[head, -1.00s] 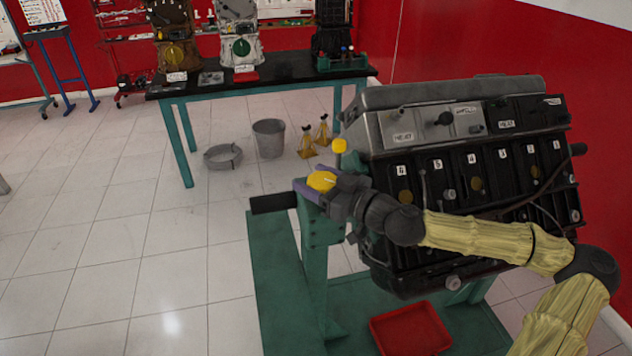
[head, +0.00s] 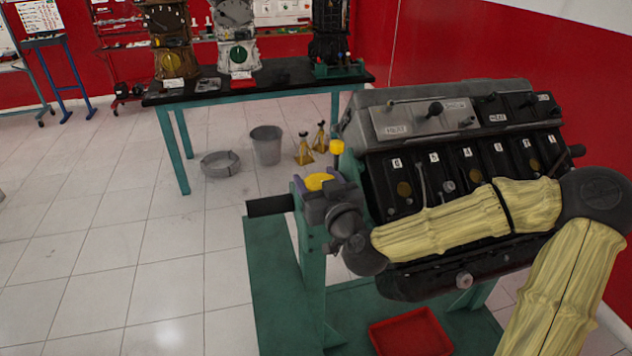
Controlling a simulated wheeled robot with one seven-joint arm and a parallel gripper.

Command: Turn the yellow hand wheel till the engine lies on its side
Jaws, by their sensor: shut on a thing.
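The yellow hand wheel (head: 320,181) sits at the top of the green stand's post, left of the engine. My gripper (head: 316,189) is at the wheel and shut on it; the wrist beside it hides part of the hold. The dark engine (head: 440,170) with a grey top cover hangs on the stand to the right of the post. Its numbered side faces me and its top cover still shows, so it leans rather than lying flat on its side. My forearm covers part of its lower front.
A yellow knob (head: 336,147) stands just behind the wheel. The green stand (head: 268,290) holds a red tray (head: 410,335) on its base. A workbench (head: 270,88), grey bucket (head: 267,145) and yellow jack stands (head: 304,150) stand behind.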

